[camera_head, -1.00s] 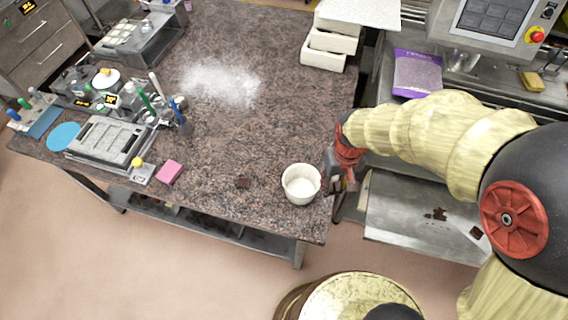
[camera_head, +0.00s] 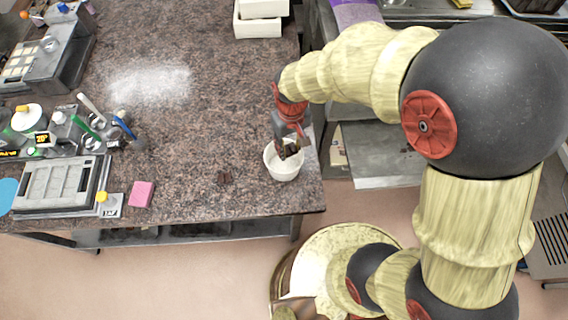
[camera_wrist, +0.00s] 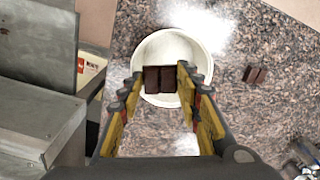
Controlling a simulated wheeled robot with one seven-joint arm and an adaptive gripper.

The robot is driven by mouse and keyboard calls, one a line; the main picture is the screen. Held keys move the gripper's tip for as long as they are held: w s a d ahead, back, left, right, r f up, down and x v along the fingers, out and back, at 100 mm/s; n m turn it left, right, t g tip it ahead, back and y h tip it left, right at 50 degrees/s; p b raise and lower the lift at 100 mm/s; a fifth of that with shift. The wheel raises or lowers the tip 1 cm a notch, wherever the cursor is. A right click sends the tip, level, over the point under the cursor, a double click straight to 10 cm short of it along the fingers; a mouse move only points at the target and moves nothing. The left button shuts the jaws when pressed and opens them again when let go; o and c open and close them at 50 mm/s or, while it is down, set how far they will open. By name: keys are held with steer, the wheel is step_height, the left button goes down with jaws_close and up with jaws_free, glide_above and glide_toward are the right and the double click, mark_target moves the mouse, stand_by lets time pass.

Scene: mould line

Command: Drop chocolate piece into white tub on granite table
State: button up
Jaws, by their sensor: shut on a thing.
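The white tub (camera_head: 283,172) stands upright on the granite table (camera_head: 200,195) near its front right corner. My gripper (camera_head: 289,146) is above the tub, pointing down. It is shut on a dark brown chocolate piece (camera_wrist: 160,79), which shows between the fingertips in the wrist view. There my gripper (camera_wrist: 160,74) and the piece lie over the opening of the tub (camera_wrist: 216,36). The tub's inside looks pale where it shows; the piece and fingers hide part of it. How high the piece is over the rim is hard to tell.
Another chocolate piece (camera_head: 225,178) lies on the table left of the tub. A pink block (camera_head: 141,194), a grey mould device (camera_head: 58,184) and tools stand further left. White boxes (camera_head: 258,27) and a pale powder patch (camera_head: 150,84) are behind. A metal surface (camera_head: 375,150) is right.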

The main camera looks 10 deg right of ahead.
steer(key=shift+f+b, duration=0.35)
steer(key=shift+f, duration=0.45)
steer(key=o, duration=1)
steer(key=shift+r, duration=0.2)
step_height(320, 180, up, 12)
steer(key=shift+f, duration=0.15)
